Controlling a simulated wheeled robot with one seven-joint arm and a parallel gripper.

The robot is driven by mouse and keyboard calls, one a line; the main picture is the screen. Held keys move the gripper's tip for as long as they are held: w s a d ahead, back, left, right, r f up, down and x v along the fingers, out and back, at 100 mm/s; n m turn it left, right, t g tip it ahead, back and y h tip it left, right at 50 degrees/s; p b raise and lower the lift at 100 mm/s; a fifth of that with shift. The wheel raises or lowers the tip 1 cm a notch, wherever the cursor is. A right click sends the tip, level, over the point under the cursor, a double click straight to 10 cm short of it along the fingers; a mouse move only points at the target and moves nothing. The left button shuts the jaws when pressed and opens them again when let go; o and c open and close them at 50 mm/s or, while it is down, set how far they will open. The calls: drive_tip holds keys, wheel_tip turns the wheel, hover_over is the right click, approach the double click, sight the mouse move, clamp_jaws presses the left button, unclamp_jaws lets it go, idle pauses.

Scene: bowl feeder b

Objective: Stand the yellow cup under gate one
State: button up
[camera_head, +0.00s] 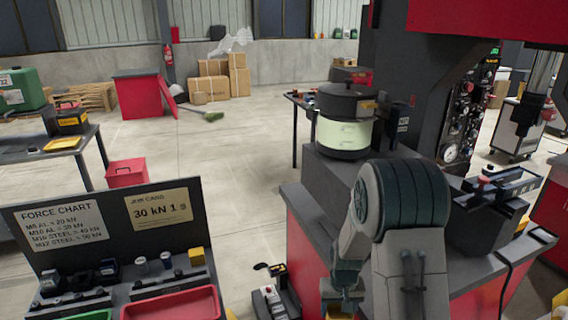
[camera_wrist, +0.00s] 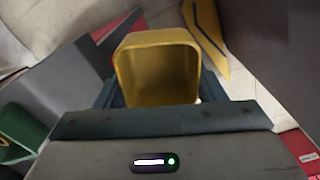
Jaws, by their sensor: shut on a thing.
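The yellow cup (camera_wrist: 158,55) is in my gripper (camera_wrist: 158,88) in the wrist view, a squarish cup with rounded corners and its open mouth towards the camera. The dark jaws sit at its left and right sides, shut on it. I cannot make out gate one in either view.
A force chart board (camera_head: 65,223) stands at the lower left behind small parts and a red tray (camera_head: 172,305). A small control box (camera_head: 275,302) stands beside the red bench (camera_head: 308,235). A press column rises at the right. Open floor (camera_head: 235,160) lies between the boards and the bench.

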sight(338, 315)
wheel_tip(338, 315, down, 6)
drive_tip(key=b, duration=0.4)
drive_tip(key=shift+d+b, duration=0.1)
drive_tip(key=shift+b, duration=0.2)
drive_tip(key=shift+r, duration=0.1)
